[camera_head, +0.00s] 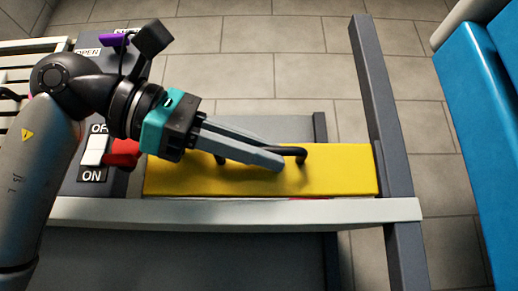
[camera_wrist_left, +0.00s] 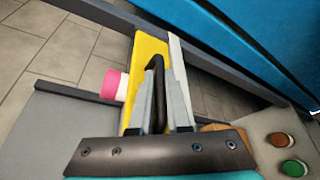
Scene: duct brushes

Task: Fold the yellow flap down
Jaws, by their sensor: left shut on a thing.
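The yellow flap (camera_head: 340,180) is a long panel behind the light grey rail, with a black bar handle (camera_head: 300,156) on it. My left gripper (camera_head: 280,160) reaches in from the left, its long grey fingers over the flap and shut on the handle. In the left wrist view the black handle (camera_wrist_left: 156,68) stands between the two fingers of my left gripper (camera_wrist_left: 163,90), with the yellow flap (camera_wrist_left: 148,48) beside and beyond it. The fingers hide part of the handle. The flap's exact tilt is hard to tell. My right gripper is not in view.
A light grey rail (camera_head: 380,210) and a dark post (camera_head: 372,85) frame the flap. An OFF/ON switch (camera_head: 94,150) and a purple lever (camera_head: 115,40) sit at left. A blue body (camera_head: 475,100) stands at right.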

